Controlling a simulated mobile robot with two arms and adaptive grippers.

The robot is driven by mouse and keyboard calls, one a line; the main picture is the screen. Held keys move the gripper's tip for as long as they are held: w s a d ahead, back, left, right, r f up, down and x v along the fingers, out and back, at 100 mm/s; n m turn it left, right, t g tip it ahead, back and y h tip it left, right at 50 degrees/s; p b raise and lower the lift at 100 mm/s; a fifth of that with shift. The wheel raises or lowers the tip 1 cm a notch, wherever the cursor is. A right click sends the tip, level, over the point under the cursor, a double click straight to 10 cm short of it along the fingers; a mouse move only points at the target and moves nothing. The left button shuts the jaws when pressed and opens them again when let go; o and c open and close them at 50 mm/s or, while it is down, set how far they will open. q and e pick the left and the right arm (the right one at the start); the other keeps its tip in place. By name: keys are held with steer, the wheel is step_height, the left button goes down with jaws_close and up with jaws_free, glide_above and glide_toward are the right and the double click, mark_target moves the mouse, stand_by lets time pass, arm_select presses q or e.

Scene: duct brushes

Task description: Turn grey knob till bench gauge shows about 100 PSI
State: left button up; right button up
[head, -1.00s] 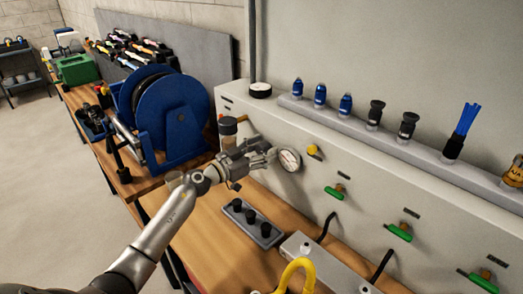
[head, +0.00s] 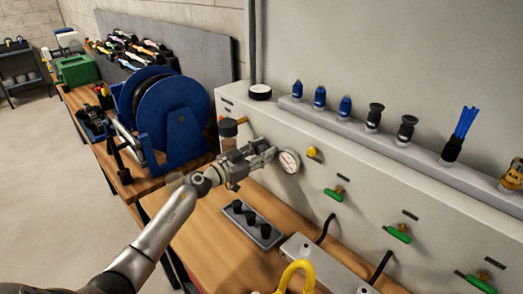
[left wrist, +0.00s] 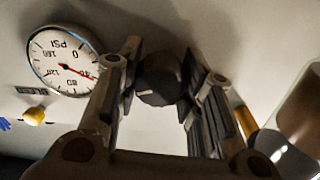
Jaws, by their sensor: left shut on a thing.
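The bench gauge (head: 289,161) is a round white dial on the pale panel. In the left wrist view the gauge (left wrist: 63,60) is marked PSI, and its red needle points near the 40 mark. The dark grey knob (left wrist: 158,80) sits on the panel beside the gauge, between the fingers of my left gripper (left wrist: 160,85). In the head view my left gripper (head: 268,154) is at the panel just left of the gauge, shut on the knob, which it hides there. My right gripper is not in view.
A yellow knob (head: 312,152) and green valve handles (head: 335,194) line the panel to the right. A blue reel (head: 172,120) stands left of my left arm. A tray with black knobs (head: 251,224) lies on the bench below.

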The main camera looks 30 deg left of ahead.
arm_select(q)
steer(key=shift+r+m+p, duration=0.15)
steer(key=shift+m+p, duration=0.65)
steer(key=shift+m, duration=0.3)
steer(key=shift+m+p, duration=0.35)
steer(key=shift+m, duration=0.55)
steer(key=m, duration=0.4)
steer(key=shift+m+p, duration=0.3)
steer(key=shift+p, duration=0.1)
steer(key=m, duration=0.4)
steer(key=shift+f, duration=0.25)
steer(key=m+b, duration=0.1)
steer(key=m, duration=0.4)
steer(key=shift+y, duration=0.3)
steer(key=shift+d+f+m, duration=0.1)
steer(key=shift+m, duration=0.3)
steer(key=o, duration=1.1)
steer(key=shift+c, duration=0.2)
